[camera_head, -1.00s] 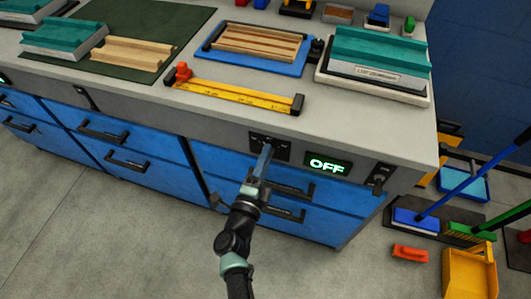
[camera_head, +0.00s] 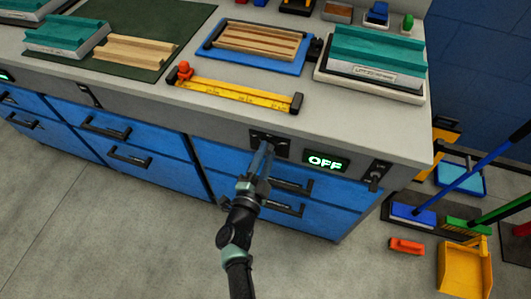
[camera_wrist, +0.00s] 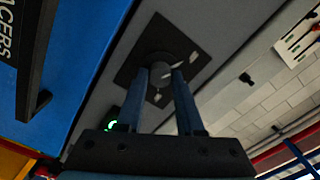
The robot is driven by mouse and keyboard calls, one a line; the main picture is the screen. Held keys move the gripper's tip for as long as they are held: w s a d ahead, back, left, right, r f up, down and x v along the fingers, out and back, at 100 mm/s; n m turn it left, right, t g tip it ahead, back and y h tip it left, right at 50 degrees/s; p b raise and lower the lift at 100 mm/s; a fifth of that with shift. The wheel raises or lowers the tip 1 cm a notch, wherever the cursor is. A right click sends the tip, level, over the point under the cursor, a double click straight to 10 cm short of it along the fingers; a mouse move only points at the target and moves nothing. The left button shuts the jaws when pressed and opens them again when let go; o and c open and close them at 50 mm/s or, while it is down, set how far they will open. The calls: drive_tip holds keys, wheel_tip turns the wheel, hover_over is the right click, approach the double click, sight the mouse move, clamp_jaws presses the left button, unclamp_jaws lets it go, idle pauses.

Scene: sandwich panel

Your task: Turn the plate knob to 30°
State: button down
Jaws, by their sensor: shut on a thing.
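The plate knob (camera_wrist: 162,74) is a dark round knob on a black square plate (camera_wrist: 135,63) on the bench's grey front panel. In the head view the black plate (camera_head: 284,147) sits just below the worktop edge, and the knob is mostly hidden behind my gripper (camera_head: 266,150). In the wrist view my gripper (camera_wrist: 170,78) has its two blue fingers on either side of the knob, shut on it. Small pale marks show on the plate beside the knob; I cannot read its angle. A lit display (camera_head: 326,162) right of the plate reads OFF.
Blue drawers with black handles (camera_head: 290,185) lie right below the plate, close to my gripper. A small switch panel (camera_head: 377,174) is further right. A yellow ruler (camera_head: 235,92) lies on the worktop above. Brooms and a yellow dustpan (camera_head: 465,268) stand at the right.

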drive_tip(key=c, duration=0.5)
unclamp_jaws()
drive_tip(key=shift+c, duration=0.2)
drive_tip(key=p+v, duration=0.1)
drive_tip(key=v, duration=1.2)
drive_tip(key=shift+p, duration=0.4)
